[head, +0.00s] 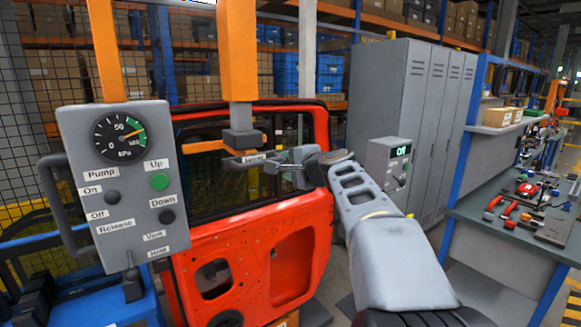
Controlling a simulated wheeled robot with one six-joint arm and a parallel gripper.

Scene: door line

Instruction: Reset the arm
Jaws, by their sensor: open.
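My arm (370,217) reaches up from the lower right and bends left at the top. My gripper (277,162) is at its end, in front of the window opening of a red-orange door (307,215). It is open, and I see nothing between its jaws. It is small in the picture and close beside a dark bracket (240,142) under an orange upright; I cannot tell whether they touch. A small label (253,158) shows there, its word hard to read.
A grey control panel (126,178) with gauge, buttons and handle stands close at left. A grey box with a green display (390,163) is behind my arm. Grey lockers (405,95) stand behind. A workbench (510,232) with several tools is at right. Floor shows between door and bench.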

